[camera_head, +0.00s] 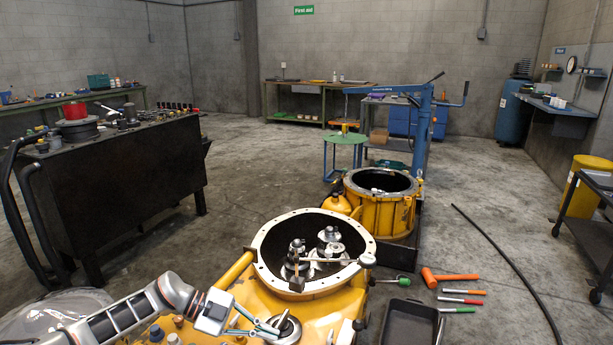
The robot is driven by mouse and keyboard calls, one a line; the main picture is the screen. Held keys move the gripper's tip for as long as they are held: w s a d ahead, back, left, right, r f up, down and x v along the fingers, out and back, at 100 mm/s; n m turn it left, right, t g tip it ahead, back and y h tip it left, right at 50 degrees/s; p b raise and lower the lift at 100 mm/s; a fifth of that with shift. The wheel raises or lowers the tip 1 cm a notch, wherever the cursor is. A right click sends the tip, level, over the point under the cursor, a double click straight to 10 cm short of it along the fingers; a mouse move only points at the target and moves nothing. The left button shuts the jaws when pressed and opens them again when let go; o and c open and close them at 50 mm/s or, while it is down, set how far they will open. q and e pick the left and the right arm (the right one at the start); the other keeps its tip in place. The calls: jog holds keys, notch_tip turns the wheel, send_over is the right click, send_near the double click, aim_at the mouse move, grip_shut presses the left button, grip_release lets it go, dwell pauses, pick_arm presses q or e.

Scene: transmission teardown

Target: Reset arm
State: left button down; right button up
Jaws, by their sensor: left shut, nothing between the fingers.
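My left arm (130,312) comes in from the lower left, over the near end of the yellow transmission housing (235,285). My left gripper (262,327) is shut and empty, beside a round metal part (287,328) on the housing; I cannot tell whether they touch. The housing's open round flange (262,265) faces up behind the gripper, with metal shafts and gears (328,245) inside. My right gripper is not in view.
A second yellow ring housing (375,212) stands behind, near a blue hoist (424,130). An orange mallet (450,276), several hand tools and a black tray (408,322) lie to the right. A dark workbench (125,170) stands left. A black hose (510,262) crosses the floor.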

pick_arm(q)
jog(key=s+d+r+n+t+h+p, duration=0.2)
jog(key=s+d+r+n+t+p, duration=0.15)
jog(key=s+d+t, duration=0.2)
jog(key=s+d+r+n+t+h+p, duration=0.2)
jog(key=s+d+r+n+t, duration=0.15)
jog(key=s+d, duration=0.3)
jog(key=s+a+f+n+y+p, duration=0.3)
jog(key=s+a+f+n+y, duration=0.2)
jog(key=s+a, duration=0.6)
jog(key=s+a+f+n+t+y+p, duration=0.1)
jog(key=s+a+f+n+y+p, duration=0.3)
jog(key=s+a+n+y, duration=0.4)
jog(key=s+a+f, duration=0.1)
jog(key=s+a, duration=0.1)
jog(key=s, duration=0.3)
jog(key=shift+s+a+n+t+y, duration=0.25)
jog(key=shift+a+n+t+y, duration=0.05)
jog(key=shift+a+n+y, duration=0.1)
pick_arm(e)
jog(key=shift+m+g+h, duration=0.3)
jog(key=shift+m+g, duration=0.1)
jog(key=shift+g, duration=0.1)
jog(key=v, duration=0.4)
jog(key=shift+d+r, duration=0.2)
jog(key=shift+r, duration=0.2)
